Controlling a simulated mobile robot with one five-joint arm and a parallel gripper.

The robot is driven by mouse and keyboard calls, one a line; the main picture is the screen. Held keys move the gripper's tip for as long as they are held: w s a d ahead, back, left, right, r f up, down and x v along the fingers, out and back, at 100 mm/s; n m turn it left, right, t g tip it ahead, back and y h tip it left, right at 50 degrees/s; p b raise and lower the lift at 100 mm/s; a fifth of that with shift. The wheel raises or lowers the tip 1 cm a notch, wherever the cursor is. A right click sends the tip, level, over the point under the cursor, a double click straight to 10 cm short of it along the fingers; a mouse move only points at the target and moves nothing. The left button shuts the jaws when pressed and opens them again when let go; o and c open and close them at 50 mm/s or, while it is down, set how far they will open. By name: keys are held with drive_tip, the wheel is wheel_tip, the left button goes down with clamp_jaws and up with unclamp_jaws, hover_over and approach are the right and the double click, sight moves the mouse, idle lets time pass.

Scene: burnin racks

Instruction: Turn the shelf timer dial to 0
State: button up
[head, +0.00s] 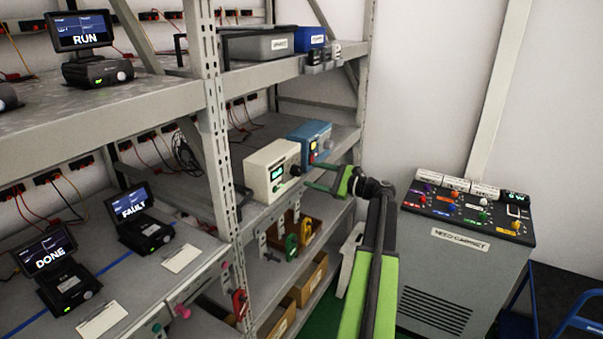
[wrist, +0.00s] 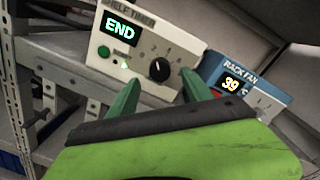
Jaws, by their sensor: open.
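The shelf timer (head: 272,170) is a cream box on the middle shelf; its display reads END. In the wrist view the timer (wrist: 150,40) shows a round black dial (wrist: 159,69) with a light pointer mark and small scale marks around it. The exact dial setting is too small to read. A green button sits at its left. My gripper (head: 312,175) is in front of the timer face, with green fingers. In the wrist view my gripper (wrist: 158,90) is open, its fingers spread below and either side of the dial, not visibly gripping it.
A blue rack fan box (head: 312,143), reading 39 in the wrist view, stands right beside the timer. A rack upright (head: 218,150) rises to the left. A grey cabinet (head: 465,265) with a control panel stands at right.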

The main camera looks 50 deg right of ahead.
sight(300, 171)
drive_tip(key=x, duration=0.5)
clamp_jaws()
idle(0.3)
